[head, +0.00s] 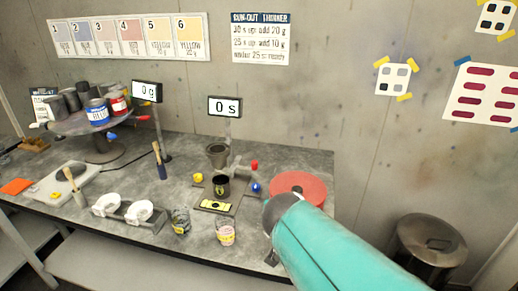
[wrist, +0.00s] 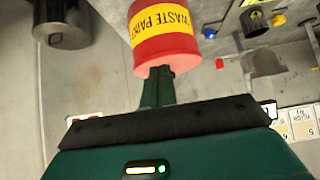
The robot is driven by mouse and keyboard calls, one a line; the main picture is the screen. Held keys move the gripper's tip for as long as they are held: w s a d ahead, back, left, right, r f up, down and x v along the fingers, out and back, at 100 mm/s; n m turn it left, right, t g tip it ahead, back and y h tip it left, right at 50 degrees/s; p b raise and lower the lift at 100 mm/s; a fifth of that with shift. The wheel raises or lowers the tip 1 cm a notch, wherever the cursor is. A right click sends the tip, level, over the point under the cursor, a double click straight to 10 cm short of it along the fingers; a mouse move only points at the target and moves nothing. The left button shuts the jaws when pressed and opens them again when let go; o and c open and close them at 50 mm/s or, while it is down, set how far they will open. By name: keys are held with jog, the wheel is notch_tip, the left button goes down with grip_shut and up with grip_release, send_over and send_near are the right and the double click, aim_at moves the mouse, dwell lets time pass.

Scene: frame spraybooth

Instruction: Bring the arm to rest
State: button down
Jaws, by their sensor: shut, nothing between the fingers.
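My teal arm reaches in from the lower right of the head view, over the front right of the bench. My gripper shows in the wrist view (wrist: 157,76) with its dark green fingers together and nothing between them. The fingertips point at the red waste paint can (wrist: 165,42) with its yellow label; whether they touch it I cannot tell. In the head view the can's red round top (head: 298,186) shows just behind my arm, which hides its lower part. The fingers cannot be made out in the head view.
The grey bench (head: 330,160) holds a cup stand (head: 217,158), two small glasses (head: 225,232), a white-cupped rack (head: 120,213), brushes and a turntable (head: 103,125) of paint cans. A metal bin (head: 432,245) stands on the floor at right. Displays read 0 g and 0 s.

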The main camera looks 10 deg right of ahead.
jog(key=s+r+n+g+y, duration=0.2)
jog(key=s+n+y, duration=0.1)
jog(key=s, duration=1)
jog(key=shift+s+n+g+y, duration=0.3)
jog(key=shift+n+g, duration=0.1)
jog(key=shift+n, duration=0.4)
jog(key=shift+d, duration=0.1)
